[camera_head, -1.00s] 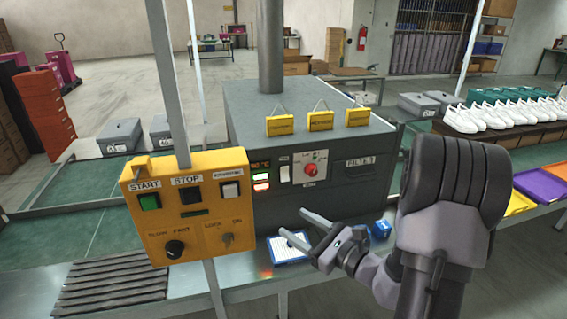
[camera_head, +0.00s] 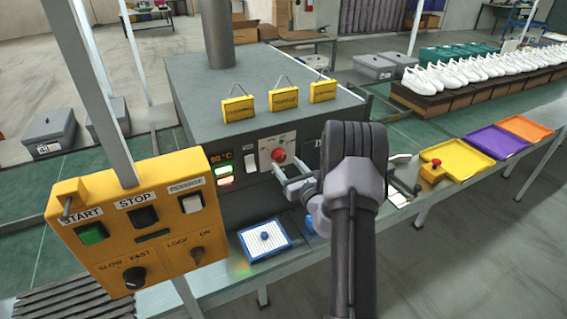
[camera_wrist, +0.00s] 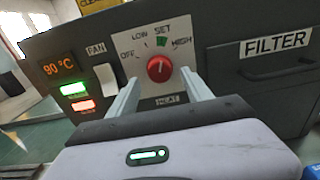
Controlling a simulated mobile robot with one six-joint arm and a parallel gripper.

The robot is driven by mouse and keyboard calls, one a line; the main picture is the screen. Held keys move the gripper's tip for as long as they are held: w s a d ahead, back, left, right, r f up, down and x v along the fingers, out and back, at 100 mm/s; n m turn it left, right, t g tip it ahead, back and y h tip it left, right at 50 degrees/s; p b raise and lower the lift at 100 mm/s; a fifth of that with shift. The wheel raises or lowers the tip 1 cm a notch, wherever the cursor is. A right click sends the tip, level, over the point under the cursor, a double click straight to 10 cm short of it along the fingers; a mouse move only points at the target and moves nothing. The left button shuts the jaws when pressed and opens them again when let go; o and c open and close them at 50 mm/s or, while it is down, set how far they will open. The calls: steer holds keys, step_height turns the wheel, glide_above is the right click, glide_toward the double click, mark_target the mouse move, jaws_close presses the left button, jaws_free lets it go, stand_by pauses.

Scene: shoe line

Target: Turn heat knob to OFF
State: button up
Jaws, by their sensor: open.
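The red heat knob (camera_wrist: 159,68) sits on a light panel marked OFF, LOW, SET and HIGH, with HEAT below it. Its white pointer line is near upright, toward SET. In the head view the knob (camera_head: 278,156) shows on the front of the dark grey oven (camera_head: 240,75). My gripper (camera_head: 284,183) is open in front of the panel, just below the knob. In the wrist view the two fingers of my gripper (camera_wrist: 162,88) stand apart on either side below the knob, with nothing between them. Whether they touch the panel cannot be told.
A FAN switch (camera_wrist: 105,79) and a 90 °C display (camera_wrist: 59,66) lie left of the knob. The FILTER drawer (camera_wrist: 277,62) is right. A yellow control box (camera_head: 140,225) stands left in front. A blue-edged tray (camera_head: 264,240) lies below.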

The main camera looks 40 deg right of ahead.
mark_target(280, 156)
steer(key=shift+x, duration=1.45)
steer(key=shift+c, duration=0.2)
jaws_close()
